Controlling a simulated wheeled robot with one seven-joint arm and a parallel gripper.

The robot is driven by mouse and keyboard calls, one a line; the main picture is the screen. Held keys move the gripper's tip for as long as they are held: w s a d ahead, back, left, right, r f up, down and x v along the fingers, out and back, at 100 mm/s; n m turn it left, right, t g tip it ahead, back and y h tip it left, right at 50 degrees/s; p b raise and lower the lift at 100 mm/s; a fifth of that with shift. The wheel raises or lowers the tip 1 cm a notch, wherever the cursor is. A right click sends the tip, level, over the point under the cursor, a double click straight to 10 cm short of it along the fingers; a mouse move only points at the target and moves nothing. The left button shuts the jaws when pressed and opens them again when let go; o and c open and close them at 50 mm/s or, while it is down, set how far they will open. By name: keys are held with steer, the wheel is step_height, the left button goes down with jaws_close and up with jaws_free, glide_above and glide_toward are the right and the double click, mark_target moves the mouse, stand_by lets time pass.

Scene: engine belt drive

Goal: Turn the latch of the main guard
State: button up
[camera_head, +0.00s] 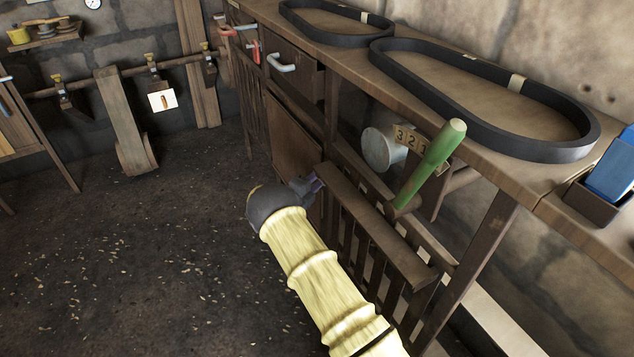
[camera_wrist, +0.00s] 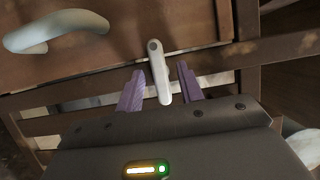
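The latch (camera_wrist: 159,72) is a short pale lever with a dark pivot at its upper end, on a dark wooden frame in the wrist view. It points down toward me, slightly tilted. My gripper (camera_wrist: 160,88) is open, with one purple finger on each side of the latch and a visible gap on both sides. In the head view my gripper (camera_head: 311,186) is low in front of the bench, beside the slatted wooden guard (camera_head: 375,228). The latch cannot be made out there. A pale curved handle (camera_wrist: 58,30) is on the wooden panel left of the latch.
A green lever (camera_head: 432,162) rises beside the guard, near a number plate (camera_head: 420,142). Two black belts (camera_head: 480,95) lie on the bench top (camera_head: 350,62). A blue item (camera_head: 612,168) sits at the right.

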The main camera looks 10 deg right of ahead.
jaws_close()
steer(key=shift+a+f+m+b, duration=0.1)
steer(key=shift+f+m+b, duration=0.05)
steer(key=shift+m+b, duration=0.2)
steer(key=m+g+h+b, duration=0.1)
steer(key=m+h+b, duration=0.1)
steer(key=m+b, duration=0.3)
steer(key=m+g+h+b, duration=0.2)
steer(key=m+b, duration=0.4)
steer(key=m, duration=0.3)
steer(key=f+m+g+h+b, duration=0.1)
steer(key=m+h+b, duration=0.2)
steer(key=m+b, duration=0.2)
steer(key=shift+w+a+m+g+h+b, duration=0.1)
steer(key=shift+w+m+g+h+b, duration=0.1)
steer(key=shift+m, duration=0.5)
steer(key=shift+w+m+g+h+b, duration=0.1)
steer(key=shift+w+m+b, duration=0.1)
steer(key=shift+m, duration=0.45)
steer(key=shift+r, duration=0.1)
